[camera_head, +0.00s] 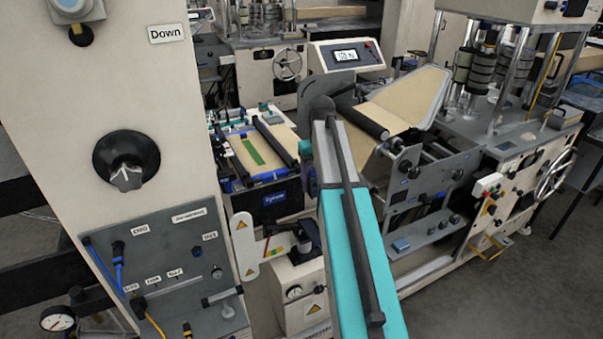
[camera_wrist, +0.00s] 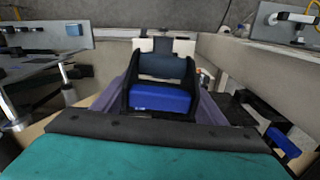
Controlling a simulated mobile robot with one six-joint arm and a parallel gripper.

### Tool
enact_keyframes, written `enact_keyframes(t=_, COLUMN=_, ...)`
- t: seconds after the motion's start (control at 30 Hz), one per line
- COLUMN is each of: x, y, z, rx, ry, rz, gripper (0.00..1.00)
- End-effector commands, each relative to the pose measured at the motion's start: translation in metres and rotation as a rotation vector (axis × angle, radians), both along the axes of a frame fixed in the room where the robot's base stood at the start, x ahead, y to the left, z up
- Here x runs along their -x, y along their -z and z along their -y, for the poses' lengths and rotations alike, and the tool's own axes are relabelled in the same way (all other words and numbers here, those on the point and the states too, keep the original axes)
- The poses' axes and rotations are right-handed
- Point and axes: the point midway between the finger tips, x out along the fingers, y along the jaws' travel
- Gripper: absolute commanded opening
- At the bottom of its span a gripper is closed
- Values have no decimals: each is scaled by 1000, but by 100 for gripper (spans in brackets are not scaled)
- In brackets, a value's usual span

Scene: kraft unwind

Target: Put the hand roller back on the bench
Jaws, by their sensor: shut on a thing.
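In the wrist view my gripper (camera_wrist: 160,82) is shut on the hand roller (camera_wrist: 160,98). Its blue block and a dark grey, rounded part sit between the black inner faces of the two fingers. The fingertips and the roller's far side are partly hidden.
A white machine panel (camera_head: 115,90) with a black knob stands close on the left. A roller machine (camera_head: 425,180) stands right of my arm, with a display box (camera_head: 346,55) behind it. Grey floor (camera_head: 530,290) is open at lower right. Pale walls flank the gripper in the wrist view.

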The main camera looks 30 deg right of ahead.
Motion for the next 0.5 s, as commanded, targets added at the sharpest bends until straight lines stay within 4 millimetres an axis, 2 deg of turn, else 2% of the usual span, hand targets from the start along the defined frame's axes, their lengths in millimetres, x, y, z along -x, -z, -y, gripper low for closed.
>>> enact_keyframes(t=0.03, x=16, y=8, z=8, rx=0, ry=11, rz=0, gripper=35)
enact_keyframes(t=0.27, x=63, y=29, z=41, rx=0, ry=46, rz=1, gripper=35)
enact_keyframes(t=0.5, x=114, y=79, z=80, rx=0, ry=84, rz=0, gripper=35)
